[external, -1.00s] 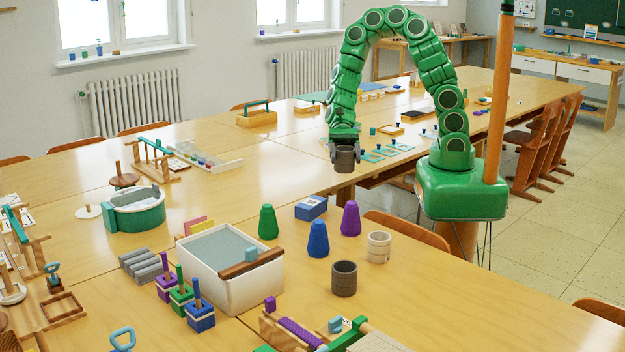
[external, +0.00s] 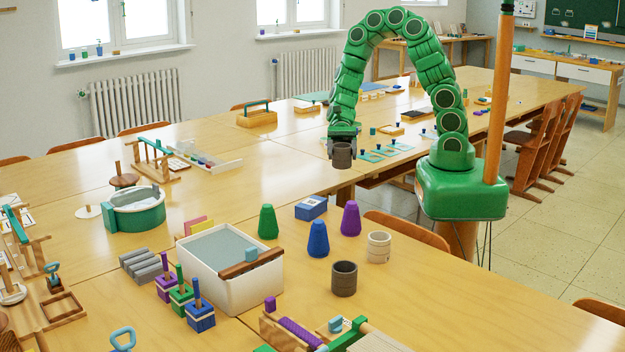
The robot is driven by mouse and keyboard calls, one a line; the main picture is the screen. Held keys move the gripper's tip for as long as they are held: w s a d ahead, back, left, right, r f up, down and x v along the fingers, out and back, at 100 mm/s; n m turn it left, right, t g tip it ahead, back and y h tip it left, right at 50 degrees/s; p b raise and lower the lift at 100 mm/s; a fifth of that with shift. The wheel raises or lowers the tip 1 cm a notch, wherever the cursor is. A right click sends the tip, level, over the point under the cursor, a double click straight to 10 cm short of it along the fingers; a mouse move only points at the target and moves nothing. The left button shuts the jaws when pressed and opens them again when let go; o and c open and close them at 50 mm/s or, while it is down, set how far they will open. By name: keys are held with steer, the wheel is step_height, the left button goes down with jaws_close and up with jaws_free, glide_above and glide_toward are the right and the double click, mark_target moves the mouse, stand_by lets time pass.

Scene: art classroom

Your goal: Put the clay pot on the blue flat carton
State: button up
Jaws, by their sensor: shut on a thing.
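My gripper (external: 342,142) is shut on a small dark brown clay pot (external: 343,157) and holds it upright in the air, below the green arm's wrist. The blue flat carton (external: 311,208) lies on the near table, lower in the picture and a little left of the held pot. Its top is bare. The pot is well apart from the carton. The finger contact is too small to see clearly.
Near the carton stand a green cone (external: 268,222), a blue cone (external: 318,239) and a purple cone (external: 351,218). A cream pot (external: 378,247) and another dark pot (external: 344,279) stand to the front right. A white tub (external: 232,285) is at left.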

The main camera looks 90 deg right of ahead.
steer(key=shift+w+a+f, duration=0.5)
steer(key=shift+w+f, duration=0.9)
steer(key=shift+w, duration=0.25)
steer(key=shift+w+a+f, duration=0.5)
steer(key=shift+w+f, duration=0.95)
steer(key=shift+w, duration=0.25)
steer(key=shift+w+a+f, duration=0.5)
steer(key=shift+w+f, duration=0.9)
steer(key=shift+w, duration=0.25)
steer(key=shift+f, duration=1.4)
steer(key=shift+f, duration=0.1)
steer(key=o, duration=1.1)
steer(key=shift+o, duration=0.2)
